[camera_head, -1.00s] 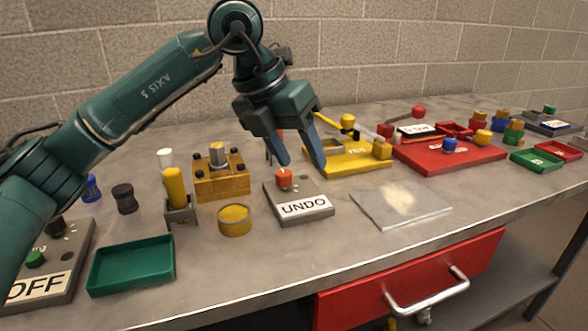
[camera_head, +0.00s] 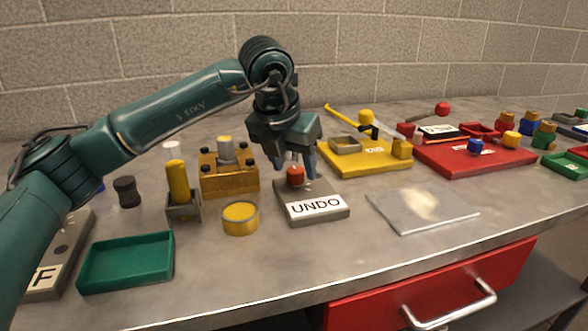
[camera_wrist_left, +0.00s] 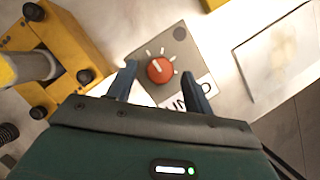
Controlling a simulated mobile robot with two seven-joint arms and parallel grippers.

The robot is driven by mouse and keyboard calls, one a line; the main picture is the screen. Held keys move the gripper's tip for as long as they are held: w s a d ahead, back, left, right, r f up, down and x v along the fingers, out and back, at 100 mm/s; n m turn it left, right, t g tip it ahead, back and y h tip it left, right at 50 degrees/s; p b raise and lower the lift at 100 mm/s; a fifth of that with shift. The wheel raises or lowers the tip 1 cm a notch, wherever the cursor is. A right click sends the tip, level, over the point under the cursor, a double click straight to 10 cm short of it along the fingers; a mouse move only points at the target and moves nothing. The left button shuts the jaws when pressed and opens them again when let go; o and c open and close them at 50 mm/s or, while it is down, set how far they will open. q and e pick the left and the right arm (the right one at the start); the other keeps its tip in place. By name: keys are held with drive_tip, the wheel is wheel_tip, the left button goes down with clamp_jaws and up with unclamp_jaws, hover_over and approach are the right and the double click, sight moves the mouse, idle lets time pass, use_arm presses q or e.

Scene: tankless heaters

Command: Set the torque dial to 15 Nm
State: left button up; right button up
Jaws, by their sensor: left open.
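A round red dial (camera_head: 295,176) stands on a grey box (camera_head: 325,192) with a white "UNDO" label. In the left wrist view the dial (camera_wrist_left: 160,69) shows a pale pointer line and white tick marks around its far side; no numbers are readable. My left gripper (camera_head: 297,168) points down over the box. Its blue fingers are apart, one on either side of the dial, and the wrist view shows a gap between each finger and the dial. The near part of the box and some of the label are hidden by the gripper in the wrist view. My right gripper is not seen.
A yellow fixture block (camera_head: 230,178) with black knobs stands left of the box. A yellow cup (camera_head: 240,218) and green tray (camera_head: 127,262) lie nearer. A yellow station (camera_head: 365,160) stands behind right. A clear flat plate (camera_head: 422,212) lies right, with bare bench around it.

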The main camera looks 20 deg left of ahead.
use_arm(q)
drive_tip(key=shift+w+f, duration=0.25)
drive_tip(key=shift+f, duration=0.35)
drive_tip(key=shift+c, duration=0.5)
drive_tip(key=c, duration=0.9)
